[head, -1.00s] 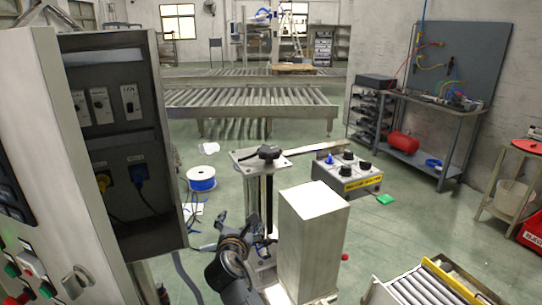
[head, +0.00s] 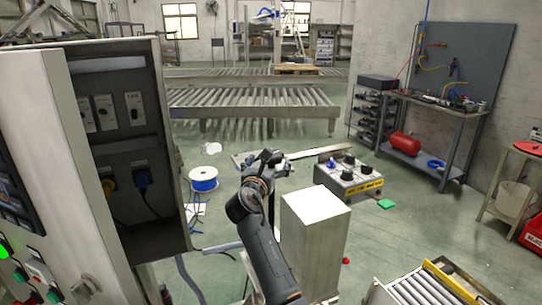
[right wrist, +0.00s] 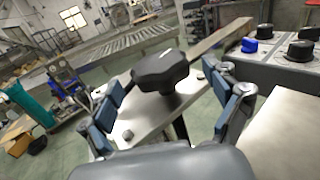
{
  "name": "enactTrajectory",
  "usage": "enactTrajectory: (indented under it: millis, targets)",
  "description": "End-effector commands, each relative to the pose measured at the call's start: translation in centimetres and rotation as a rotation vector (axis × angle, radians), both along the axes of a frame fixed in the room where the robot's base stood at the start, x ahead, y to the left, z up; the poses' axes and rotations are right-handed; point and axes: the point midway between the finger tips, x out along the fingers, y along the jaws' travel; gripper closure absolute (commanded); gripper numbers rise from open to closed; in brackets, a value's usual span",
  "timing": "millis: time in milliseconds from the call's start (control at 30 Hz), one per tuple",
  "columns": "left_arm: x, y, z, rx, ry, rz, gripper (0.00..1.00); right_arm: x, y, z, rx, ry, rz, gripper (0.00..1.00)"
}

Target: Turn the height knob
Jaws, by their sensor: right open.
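The height knob (right wrist: 160,72) is a black, lobed knob on top of a bolted steel plate (right wrist: 150,118). In the right wrist view it lies between the two finger pairs of my right gripper (right wrist: 164,86), beyond the palm. The blue-padded fingers are spread, with a visible gap on each side of the knob. In the head view my right gripper (head: 268,160) is over the plate and largely hides the knob. My left gripper is not in view.
A grey control box (head: 345,184) with blue and black knobs stands right of the plate. A tall pale metal block (head: 313,235) stands beside my right arm. An open electrical cabinet (head: 125,140) fills the left. A short roller conveyor (head: 420,285) is at lower right.

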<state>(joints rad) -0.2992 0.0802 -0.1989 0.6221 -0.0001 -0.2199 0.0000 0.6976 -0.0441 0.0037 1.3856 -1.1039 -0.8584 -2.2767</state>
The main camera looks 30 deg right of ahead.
Motion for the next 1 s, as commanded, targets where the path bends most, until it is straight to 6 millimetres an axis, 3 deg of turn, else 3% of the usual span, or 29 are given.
enactTrajectory:
  millis: [200,567,833,867,1000]
  targets:
    - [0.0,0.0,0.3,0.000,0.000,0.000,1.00,1.7,-1.5,0.0,-0.001,0.001,-0.001,0.11]
    - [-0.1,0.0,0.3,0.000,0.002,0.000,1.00,2.1,-1.8,0.0,-0.001,-0.001,0.000,0.11]
    - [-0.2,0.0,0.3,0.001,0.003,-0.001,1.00,2.0,-1.8,0.0,0.000,0.000,0.000,0.62]
    - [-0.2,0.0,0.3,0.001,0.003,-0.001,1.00,2.0,-1.8,0.0,0.000,0.000,0.000,0.66]
    - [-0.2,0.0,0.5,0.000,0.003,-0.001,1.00,2.0,-1.8,0.0,0.000,0.000,0.002,0.66]
